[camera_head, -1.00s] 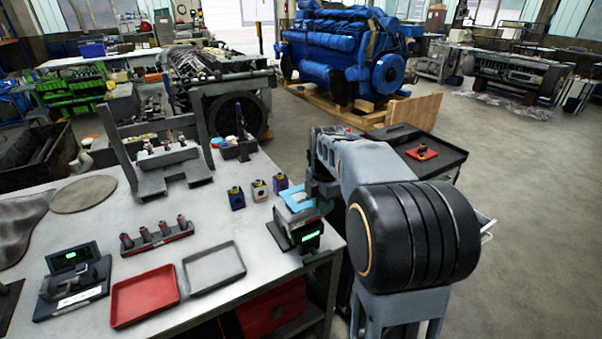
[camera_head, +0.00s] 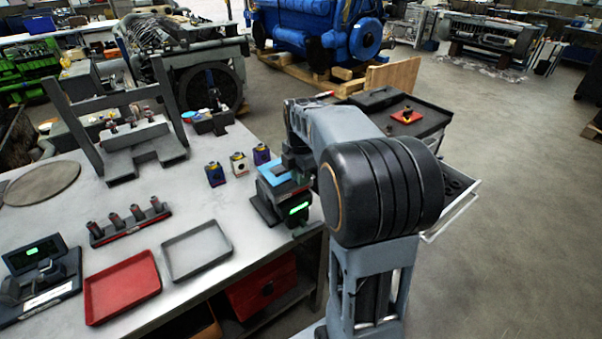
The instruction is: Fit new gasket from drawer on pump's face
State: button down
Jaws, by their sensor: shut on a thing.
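A bright blue square frame (camera_head: 272,179), which looks like the gasket, is at the right end of the workbench, by a dark device with a green lit display (camera_head: 298,208). My gripper (camera_head: 296,166) is just right of the blue frame and appears shut on it; its fingertips are mostly hidden by my arm. I cannot tell whether the frame touches the device below. An open drawer (camera_head: 458,192) with dark round things in it juts from the dark cabinet at right. I cannot tell for sure which thing is the pump.
Several small blocks (camera_head: 239,163) stand left of the blue frame. A grey tray (camera_head: 196,250) and red tray (camera_head: 122,288) lie at the bench front. A red plate with a knob (camera_head: 406,116) sits on the cabinet top (camera_head: 430,123). Floor at the right is clear.

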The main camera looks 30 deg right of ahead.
jog(key=shift+f, duration=0.65)
jog(key=shift+f+b, duration=0.65)
jog(key=shift+f, duration=0.25)
dwell(0.9)
dwell(0.4)
jog(key=c, duration=1)
grip_release()
notch_tip(320, 180, up, 14)
jog(key=shift+f, duration=0.1)
